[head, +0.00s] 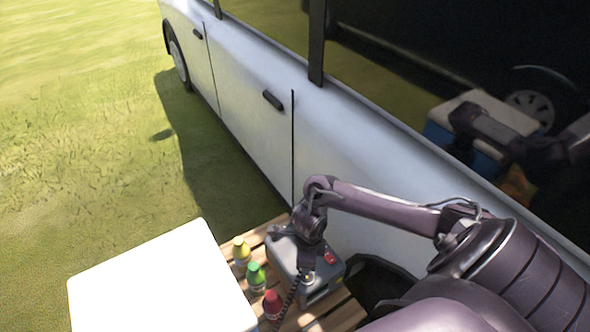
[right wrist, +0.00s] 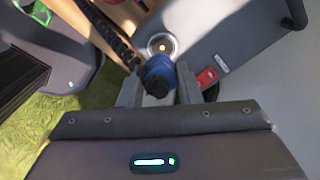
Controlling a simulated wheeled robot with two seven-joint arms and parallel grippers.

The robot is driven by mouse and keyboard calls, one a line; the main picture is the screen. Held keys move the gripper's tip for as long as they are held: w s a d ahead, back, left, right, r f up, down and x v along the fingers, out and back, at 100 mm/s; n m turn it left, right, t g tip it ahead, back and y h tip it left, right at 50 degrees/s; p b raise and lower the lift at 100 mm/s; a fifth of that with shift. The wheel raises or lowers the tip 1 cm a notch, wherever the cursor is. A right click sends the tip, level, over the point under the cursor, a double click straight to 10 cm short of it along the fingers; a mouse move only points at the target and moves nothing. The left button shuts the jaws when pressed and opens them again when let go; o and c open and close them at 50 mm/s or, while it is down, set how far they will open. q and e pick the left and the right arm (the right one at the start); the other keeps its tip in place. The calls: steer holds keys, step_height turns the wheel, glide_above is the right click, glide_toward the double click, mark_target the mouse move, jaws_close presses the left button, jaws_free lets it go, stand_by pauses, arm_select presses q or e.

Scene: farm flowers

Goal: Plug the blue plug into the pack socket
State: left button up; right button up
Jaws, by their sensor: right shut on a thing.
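My right gripper (head: 308,268) reaches down over the grey pack (head: 322,293) on a slatted wooden surface beside the car. In the right wrist view the right gripper (right wrist: 160,84) is shut on the blue plug (right wrist: 160,70), its dark back end towards the camera. A black coiled cable (head: 288,297) hangs beside the gripper. My left gripper is not in view.
Yellow (head: 241,251), green (head: 256,277) and red (head: 272,304) bottles stand left of the pack. A white box top (head: 160,285) is at the lower left. The white car (head: 255,90) stands close behind the pack. A red switch (right wrist: 206,77) sits on the pack near the socket.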

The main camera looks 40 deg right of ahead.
steer(key=shift+d+f, duration=0.1)
steer(key=shift+d, duration=0.1)
steer(key=shift+n, duration=0.3)
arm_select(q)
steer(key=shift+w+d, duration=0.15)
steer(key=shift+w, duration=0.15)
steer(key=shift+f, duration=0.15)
